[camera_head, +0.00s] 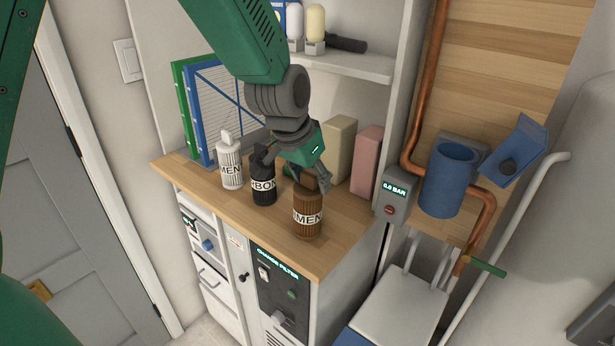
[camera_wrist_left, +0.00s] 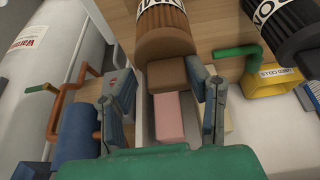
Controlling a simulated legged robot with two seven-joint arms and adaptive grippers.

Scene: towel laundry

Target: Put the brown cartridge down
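The brown cartridge (camera_head: 307,221), with a partly visible white label, stands upright on the wooden counter near its right front corner. In the left wrist view its ribbed body (camera_wrist_left: 165,32) and brown block handle (camera_wrist_left: 168,75) show straight ahead. My left gripper (camera_head: 319,178) is at the top of the cartridge. In the left wrist view, the two fingers (camera_wrist_left: 163,76) are on either side of the handle, with a narrow gap showing at the left finger; they look open. My right gripper is not in view.
A black cartridge (camera_head: 263,184) and a white cartridge (camera_head: 230,165) stand to the left on the counter (camera_head: 262,235). A blue cylinder (camera_head: 447,182) is at right.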

